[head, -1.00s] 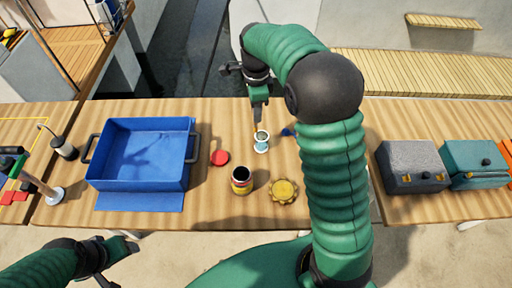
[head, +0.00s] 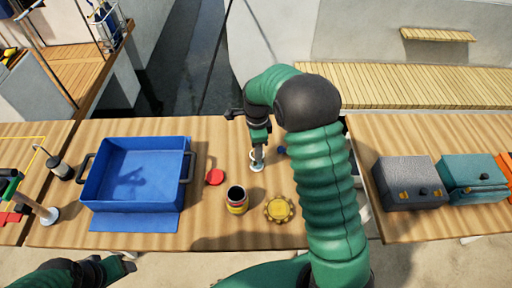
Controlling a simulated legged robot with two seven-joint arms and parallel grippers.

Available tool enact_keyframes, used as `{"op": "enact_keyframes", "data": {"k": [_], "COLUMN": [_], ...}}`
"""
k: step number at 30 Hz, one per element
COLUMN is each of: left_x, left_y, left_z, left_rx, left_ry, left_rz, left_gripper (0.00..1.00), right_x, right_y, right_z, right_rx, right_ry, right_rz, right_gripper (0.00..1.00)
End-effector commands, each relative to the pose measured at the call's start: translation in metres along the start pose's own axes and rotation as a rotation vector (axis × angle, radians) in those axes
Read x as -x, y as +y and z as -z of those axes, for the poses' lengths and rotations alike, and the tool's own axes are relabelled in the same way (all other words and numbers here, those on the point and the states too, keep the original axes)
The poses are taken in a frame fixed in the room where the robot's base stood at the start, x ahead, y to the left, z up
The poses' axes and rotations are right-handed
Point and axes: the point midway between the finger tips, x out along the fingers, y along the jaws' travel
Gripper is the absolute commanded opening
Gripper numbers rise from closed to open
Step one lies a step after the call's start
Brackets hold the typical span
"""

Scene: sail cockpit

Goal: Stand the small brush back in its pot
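A small pale pot or cup with a ring-like rim (head: 257,166) stands on the table just below my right gripper (head: 258,157). The fingers of that gripper point down at the cup and cover part of it. I cannot make out a brush for certain, nor whether the fingers are shut on anything. An open can with a dark mouth and a red and yellow label (head: 237,203) stands upright, nearer to me. My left gripper (head: 130,263) is low at the left, in front of the table and away from these things; its opening is unclear.
A blue bin (head: 137,207) stands at the left. A red disc (head: 214,177) and a yellow scalloped disc (head: 279,209) lie near the can. A blue thing (head: 281,150) is partly behind my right arm. Grey (head: 410,193) and teal (head: 472,184) boxes stand at the right.

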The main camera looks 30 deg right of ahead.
Motion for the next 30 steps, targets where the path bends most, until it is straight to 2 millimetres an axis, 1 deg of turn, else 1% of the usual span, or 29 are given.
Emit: {"op": "enact_keyframes", "data": {"k": [8,10,12,14,17,21,24,27,30], "left_x": [-0.001,-0.005,-0.016,-0.009,-0.009,-0.006,-0.003,-0.001,0.0], "left_y": [0.0,0.0,0.0,0.0,0.0,0.0,0.0,0.0,0.0], "left_z": [0.0,-0.001,-0.004,-0.002,-0.002,-0.001,-0.001,0.0,0.0], "left_rx": [-0.001,-0.001,-0.001,0.0,0.0,0.0,0.0,-0.001,-0.001], "left_ry": [0.0,0.0,0.0,-0.001,0.0,0.0,0.0,0.0,0.0], "left_rz": [0.0,0.0,0.0,0.0,0.0,0.0,0.0,0.0,0.0], "left_gripper": [0.64,0.64,0.64,0.64,0.64,0.64,0.64,0.64,0.64], "right_x": [0.001,-0.002,-0.009,0.011,0.039,0.083,0.112,0.137,0.154], "right_y": [0.0,0.001,0.001,-0.001,0.0,0.002,0.002,0.001,0.002], "right_z": [-0.003,-0.004,-0.004,-0.004,-0.004,-0.004,-0.005,-0.005,-0.005], "right_rx": [-0.001,-0.001,-0.001,0.0,0.001,0.0,0.0,0.0,0.0], "right_ry": [0.003,0.003,0.003,0.003,0.001,0.001,0.001,0.001,0.001], "right_rz": [0.001,0.002,0.002,0.006,0.008,0.007,0.006,0.006,0.003], "right_gripper": [0.41,0.41,0.41,0.41,0.41,0.41,0.41,0.41,0.41]}}
